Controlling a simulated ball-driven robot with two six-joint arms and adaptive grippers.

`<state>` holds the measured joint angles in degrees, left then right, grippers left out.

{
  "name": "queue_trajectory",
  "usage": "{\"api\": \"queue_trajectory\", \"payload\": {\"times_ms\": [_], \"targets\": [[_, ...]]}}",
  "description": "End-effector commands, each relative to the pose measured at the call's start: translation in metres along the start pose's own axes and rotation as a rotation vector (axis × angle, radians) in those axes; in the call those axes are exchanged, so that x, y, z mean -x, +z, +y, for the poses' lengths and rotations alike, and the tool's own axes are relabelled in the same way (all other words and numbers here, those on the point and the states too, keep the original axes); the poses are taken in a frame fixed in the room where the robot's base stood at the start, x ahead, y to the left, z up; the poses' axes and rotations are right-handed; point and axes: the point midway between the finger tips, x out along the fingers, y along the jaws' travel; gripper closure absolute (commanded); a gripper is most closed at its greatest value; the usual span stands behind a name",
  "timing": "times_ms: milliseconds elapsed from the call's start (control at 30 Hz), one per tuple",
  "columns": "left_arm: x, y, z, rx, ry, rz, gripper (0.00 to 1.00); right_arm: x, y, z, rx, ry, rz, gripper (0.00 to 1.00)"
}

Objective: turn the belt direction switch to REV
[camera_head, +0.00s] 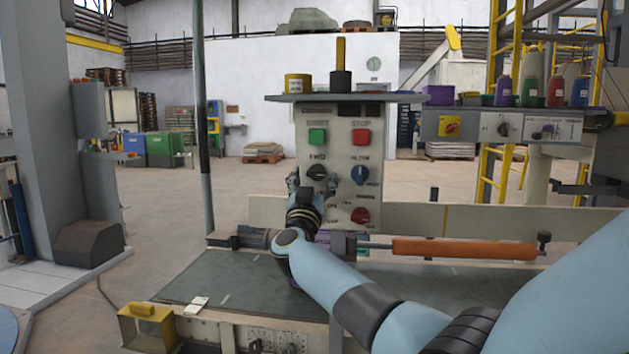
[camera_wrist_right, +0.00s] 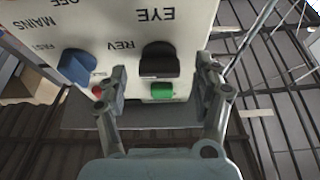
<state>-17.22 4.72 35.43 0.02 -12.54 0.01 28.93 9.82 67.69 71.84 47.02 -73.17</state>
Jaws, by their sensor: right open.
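The belt direction switch is the black knob (camera_head: 317,173) below the green START button on the control panel (camera_head: 340,205). In the right wrist view, which is upside down, the black knob (camera_wrist_right: 159,60) sits beside a REV label. I cannot tell which mark it points to. My right gripper (camera_head: 300,186) is at the panel, just lower left of the knob, and partly hidden by its wrist. In the wrist view, the right gripper (camera_wrist_right: 163,78) is open, with one finger on each side of the knob and green button. Contact is unclear. My left gripper is not in view.
A blue knob (camera_head: 360,175) is right of the black one, with a red knob (camera_head: 360,216) below it. The green button (camera_head: 317,136) and red STOP button (camera_head: 361,137) are above. An orange-handled bar (camera_head: 465,249) lies at right over the bench.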

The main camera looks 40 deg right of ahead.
Motion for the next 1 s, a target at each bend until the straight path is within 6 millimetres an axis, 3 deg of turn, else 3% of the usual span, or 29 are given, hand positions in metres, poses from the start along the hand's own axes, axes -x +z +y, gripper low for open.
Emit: {"api": "queue_trajectory", "payload": {"times_ms": [300,500,700,1000], "targets": [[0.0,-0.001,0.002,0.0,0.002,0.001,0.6,0.068,0.002,0.0,0.0,-0.001,-0.005,0.33],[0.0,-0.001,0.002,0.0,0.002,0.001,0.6,0.102,0.002,0.0,0.0,-0.001,-0.005,0.33],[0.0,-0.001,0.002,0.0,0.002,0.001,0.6,0.114,0.001,0.0,0.0,0.0,-0.002,0.33],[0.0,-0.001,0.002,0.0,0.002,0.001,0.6,0.114,0.001,0.0,0.001,0.0,-0.002,0.33]]}}
